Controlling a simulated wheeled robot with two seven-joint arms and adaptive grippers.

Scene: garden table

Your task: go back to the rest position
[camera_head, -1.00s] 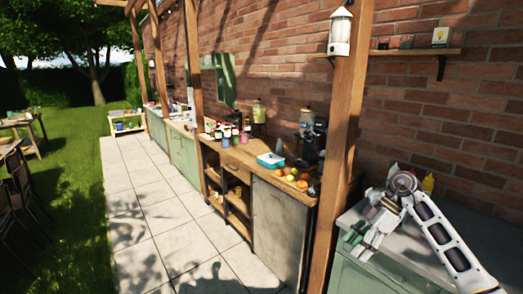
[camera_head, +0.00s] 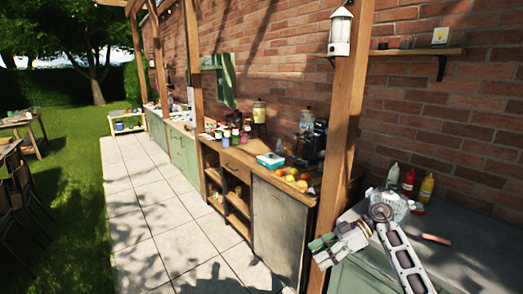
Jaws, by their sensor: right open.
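My right gripper (camera_head: 322,252) is open and shows no object in its jaws. Its arm comes in from the bottom right, and the gripper points left in front of the near end of the grey counter (camera_head: 470,258), by the wooden post. Whether it touches the counter cannot be told. My left gripper is not in view.
A white bottle (camera_head: 393,175), a red bottle (camera_head: 408,182) and a yellow bottle (camera_head: 426,187) stand by the brick wall behind my arm. A small reddish-brown item (camera_head: 436,239) lies on the counter. A wooden post (camera_head: 345,120) rises beside the gripper. Paving (camera_head: 150,225) at left is clear.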

